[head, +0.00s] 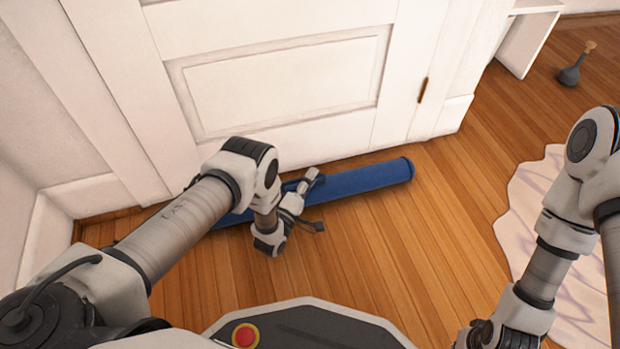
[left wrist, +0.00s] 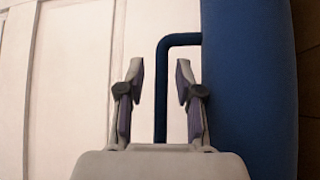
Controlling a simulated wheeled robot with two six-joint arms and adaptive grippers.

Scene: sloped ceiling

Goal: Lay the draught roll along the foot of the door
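The blue draught roll (head: 365,180) lies on the wooden floor close to the foot of the white panelled door (head: 285,88). A narrow strip of floor shows between its right end and the door. My left arm hides much of its left part. My left gripper (head: 314,178) is at the roll's middle. In the left wrist view, its two fingers (left wrist: 161,85) are open on either side of a dark blue handle (left wrist: 160,105), with gaps on both sides. The roll (left wrist: 250,90) runs along the right of that view. My right gripper does not show clearly; only the right arm is seen.
A pale rug (head: 530,205) with a wavy edge lies at the right. A grey object with a wooden tip (head: 571,74) stands at the far right near white furniture (head: 527,40). A wall corner (head: 45,235) is at the left. The floor before the roll is clear.

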